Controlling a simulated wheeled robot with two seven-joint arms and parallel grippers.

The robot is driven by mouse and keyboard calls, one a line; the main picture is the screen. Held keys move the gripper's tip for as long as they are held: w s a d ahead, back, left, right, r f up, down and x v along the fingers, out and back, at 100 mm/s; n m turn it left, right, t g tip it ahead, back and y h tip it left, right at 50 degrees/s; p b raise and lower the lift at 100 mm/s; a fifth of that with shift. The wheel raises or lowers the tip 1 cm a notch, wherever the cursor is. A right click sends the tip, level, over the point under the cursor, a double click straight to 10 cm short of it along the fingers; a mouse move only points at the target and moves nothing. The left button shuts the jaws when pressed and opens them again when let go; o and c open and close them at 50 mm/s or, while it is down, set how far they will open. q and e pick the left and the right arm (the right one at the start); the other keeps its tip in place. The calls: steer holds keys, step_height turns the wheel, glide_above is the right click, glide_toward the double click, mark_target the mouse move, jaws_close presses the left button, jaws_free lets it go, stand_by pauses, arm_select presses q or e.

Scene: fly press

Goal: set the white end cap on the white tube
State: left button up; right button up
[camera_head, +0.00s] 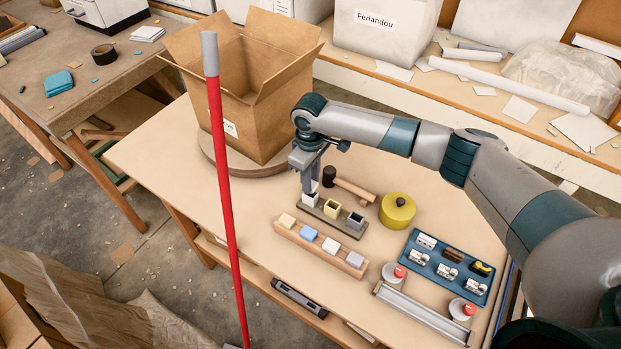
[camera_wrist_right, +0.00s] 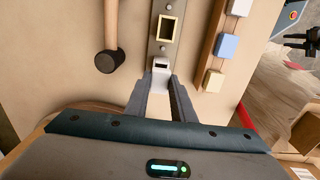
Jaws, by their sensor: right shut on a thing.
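My right gripper (camera_head: 312,186) is shut on a small white piece that appears to be the white end cap (camera_wrist_right: 158,81). It is directly over the white tube (camera_head: 310,200), at the far left of a grey holder strip (camera_head: 327,219). In the right wrist view the tube's dark opening (camera_wrist_right: 161,66) shows just beyond the fingertips, partly hidden by the held piece. I cannot tell whether the cap touches the tube. A small dark shape (camera_wrist_right: 302,41) at the right edge of the wrist view may be my left gripper; its jaws are not readable.
A wooden rail (camera_head: 322,251) with several coloured blocks lies in front. A mallet (camera_head: 349,185), yellow round container (camera_head: 397,211) and cardboard box (camera_head: 259,108) stand nearby. A red pole (camera_head: 222,170) rises at left.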

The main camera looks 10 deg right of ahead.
steer(key=shift+p, duration=0.55)
stand_by(0.7)
steer(key=shift+f+p, duration=0.55)
steer(key=shift+f, duration=0.3)
stand_by(2.0)
steer(key=o, duration=1.2)
steer(key=shift+r+p, duration=2.55)
steer(key=shift+p, duration=0.05)
steer(key=shift+r+p, duration=0.8)
steer(key=shift+r, duration=0.15)
